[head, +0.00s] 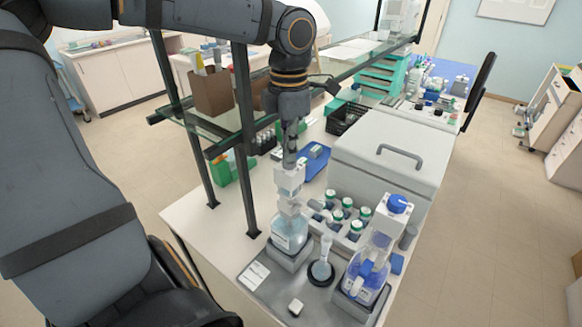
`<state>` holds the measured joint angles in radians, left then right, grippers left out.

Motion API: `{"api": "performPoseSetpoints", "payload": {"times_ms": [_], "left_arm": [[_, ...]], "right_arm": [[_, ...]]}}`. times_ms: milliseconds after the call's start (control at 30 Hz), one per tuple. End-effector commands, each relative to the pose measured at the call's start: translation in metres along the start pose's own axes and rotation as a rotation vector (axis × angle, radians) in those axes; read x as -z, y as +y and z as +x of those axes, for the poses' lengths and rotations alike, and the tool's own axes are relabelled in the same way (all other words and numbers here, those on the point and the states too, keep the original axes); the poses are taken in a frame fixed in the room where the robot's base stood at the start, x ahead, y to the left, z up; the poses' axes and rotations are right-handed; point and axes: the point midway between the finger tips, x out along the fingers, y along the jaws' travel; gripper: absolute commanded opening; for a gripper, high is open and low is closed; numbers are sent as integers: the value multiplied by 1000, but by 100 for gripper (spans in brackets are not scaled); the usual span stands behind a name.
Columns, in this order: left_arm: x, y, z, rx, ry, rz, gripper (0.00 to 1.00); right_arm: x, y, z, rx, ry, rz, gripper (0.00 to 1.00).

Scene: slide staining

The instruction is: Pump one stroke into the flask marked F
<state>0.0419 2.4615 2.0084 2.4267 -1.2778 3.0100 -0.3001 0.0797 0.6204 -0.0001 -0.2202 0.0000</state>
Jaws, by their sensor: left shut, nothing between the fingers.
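My left gripper (290,160) points down, shut and empty, with its tips right at the top of a white pump head (288,182). I cannot tell whether they press on it. The pump sits on a clear bottle (289,234) with a pale label, standing in a grey holder. A small long-necked flask (321,269) stands upright beside it, on a dark round base. I cannot read a letter F on it. A second bottle (367,276), with blue liquid and a white and blue pump head (396,207), stands to the right. My right gripper is not in view.
The grey tray (262,301) carries both bottles, the flask and a small white block (295,307). Green-capped bottles (348,204) stand behind it, before a big white lidded box (388,150). A black shelf post (244,140) rises close left of my gripper.

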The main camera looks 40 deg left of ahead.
Motion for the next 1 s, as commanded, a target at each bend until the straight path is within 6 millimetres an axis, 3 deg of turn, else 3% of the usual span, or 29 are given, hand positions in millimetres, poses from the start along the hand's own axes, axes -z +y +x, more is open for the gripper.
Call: {"api": "performPoseSetpoints", "payload": {"times_ms": [33,400,1000], "left_arm": [[0,0,-9,0,0,0,0],[0,0,-39,-2,-2,-1,0],[0,1,-38,-2,-2,-1,0]], "right_arm": [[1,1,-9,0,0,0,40],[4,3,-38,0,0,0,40],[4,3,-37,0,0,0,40]]}}
